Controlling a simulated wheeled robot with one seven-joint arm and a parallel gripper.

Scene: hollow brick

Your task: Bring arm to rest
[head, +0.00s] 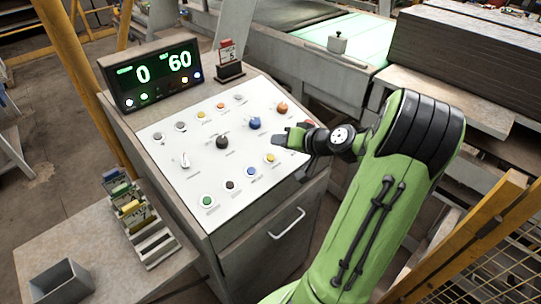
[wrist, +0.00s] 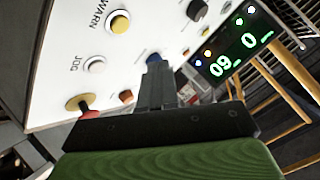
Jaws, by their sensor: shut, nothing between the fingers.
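My gripper (head: 287,138) is shut and empty at the end of my green arm. In the head view it is over the right part of the white control panel (head: 165,160), near the blue knob (head: 254,123) and the orange knob (head: 281,107). I cannot tell whether the fingers touch the panel or a knob.
A display (head: 150,74) reading 0 and 60 stands at the panel's back left. A card holder (head: 229,70) stands behind the panel. A rack of cards (head: 140,215) and a grey bin (head: 62,282) are on the left table. A yellow fence (head: 490,215) is close on my arm's right.

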